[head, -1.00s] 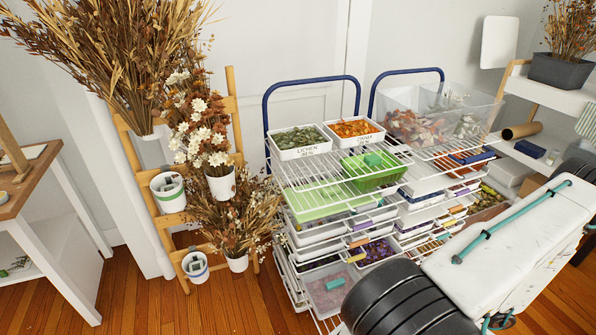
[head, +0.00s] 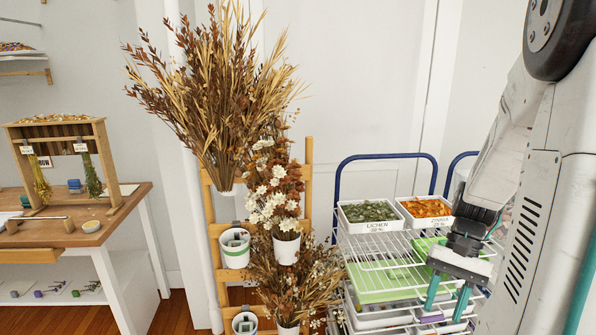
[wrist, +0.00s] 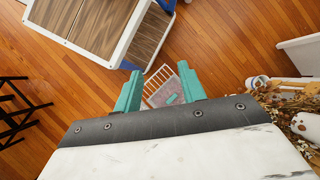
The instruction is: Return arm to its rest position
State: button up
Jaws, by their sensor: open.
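My gripper (head: 447,292) hangs in front of the wire rack at the lower right of the head view, teal fingers pointing down. Its fingers are apart with nothing between them. In the wrist view my gripper (wrist: 158,92) shows both teal fingers spread, with the wood floor and part of a white wire rack beyond. My white and grey arm fills the right side of the head view and hides part of the rack.
The wire rack (head: 382,252) holds a lichen tray (head: 369,212) and an orange tray (head: 426,207). A wooden ladder stand (head: 309,175) with dried flowers (head: 225,85) stands left of it. A wood-topped table (head: 120,215) is at far left. Floor (wrist: 225,40) shows in the wrist view.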

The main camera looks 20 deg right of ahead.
jog(key=s+a+r+n+t+h, duration=0.1)
jog(key=a+r+n, duration=0.4)
jog(key=a, duration=0.5)
jog(key=s+a+r+n+t+h, duration=0.1)
jog(key=a+r+n+t+h, duration=0.2)
jog(key=a+r, duration=0.5)
jog(key=shift+s+a+r+n+h, duration=0.2)
jog(key=shift+s+a+n+h, duration=0.1)
jog(key=shift+a+n+h, duration=0.6)
jog(key=shift+d, duration=0.1)
jog(key=shift+c, duration=0.5)
